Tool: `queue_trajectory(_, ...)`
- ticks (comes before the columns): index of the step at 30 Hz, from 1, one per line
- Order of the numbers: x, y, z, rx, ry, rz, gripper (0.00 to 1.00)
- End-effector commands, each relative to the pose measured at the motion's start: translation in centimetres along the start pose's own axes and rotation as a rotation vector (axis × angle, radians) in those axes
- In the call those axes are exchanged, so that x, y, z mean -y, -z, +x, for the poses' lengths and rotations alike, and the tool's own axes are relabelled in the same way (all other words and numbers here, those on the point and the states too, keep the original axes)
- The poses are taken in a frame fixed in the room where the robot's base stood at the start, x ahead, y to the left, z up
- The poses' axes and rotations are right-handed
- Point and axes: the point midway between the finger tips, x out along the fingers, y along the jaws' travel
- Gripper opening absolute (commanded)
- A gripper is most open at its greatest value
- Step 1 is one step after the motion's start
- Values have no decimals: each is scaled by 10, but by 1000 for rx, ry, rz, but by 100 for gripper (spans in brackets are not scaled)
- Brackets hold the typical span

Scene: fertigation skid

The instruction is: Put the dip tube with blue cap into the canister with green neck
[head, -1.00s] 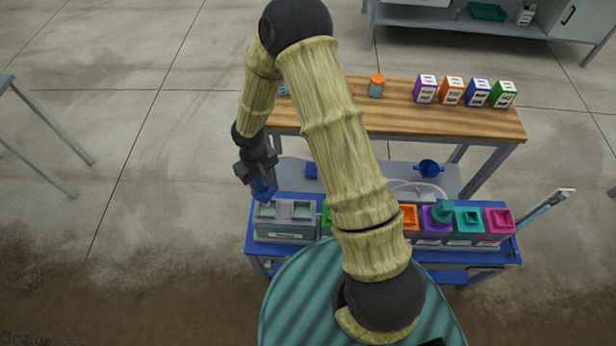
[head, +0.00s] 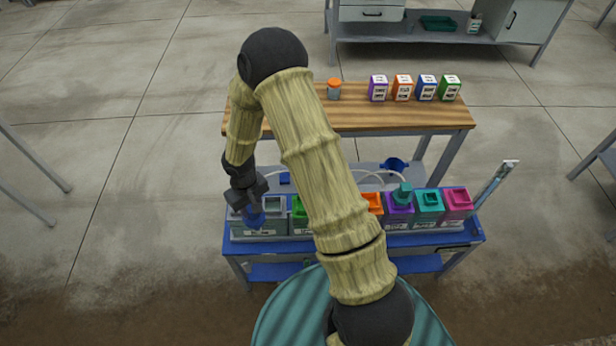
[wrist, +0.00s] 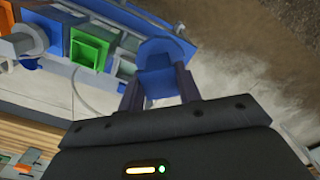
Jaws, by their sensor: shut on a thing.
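My gripper (head: 250,203) is shut on the blue cap (head: 254,217) of the dip tube, over the grey two-opening holder (head: 262,230) at the skid's left end. In the wrist view, the fingers (wrist: 159,88) grip both sides of the blue cap (wrist: 158,60). The tube below the cap is hidden, so I cannot tell its depth or tilt. The canister with green neck (head: 299,212) stands just right of the holder, partly hidden by my arm in the head view. Its square green neck (wrist: 90,52) shows left of the cap in the wrist view, apart from it.
Orange, purple, teal and pink canisters (head: 457,202) continue the row to the right; a teal cap stands in the purple one. A blue funnel (head: 395,164) sits behind. The wooden bench (head: 360,115) holds an orange-lidded jar (head: 334,90) and several labelled boxes.

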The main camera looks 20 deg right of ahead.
Motion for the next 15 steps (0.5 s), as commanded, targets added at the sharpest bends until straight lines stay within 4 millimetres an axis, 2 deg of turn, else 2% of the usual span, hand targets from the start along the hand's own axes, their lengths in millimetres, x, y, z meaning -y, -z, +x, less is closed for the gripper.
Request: queue_trajectory(15, -87, -15, 28, -1, -3, 278, 0)
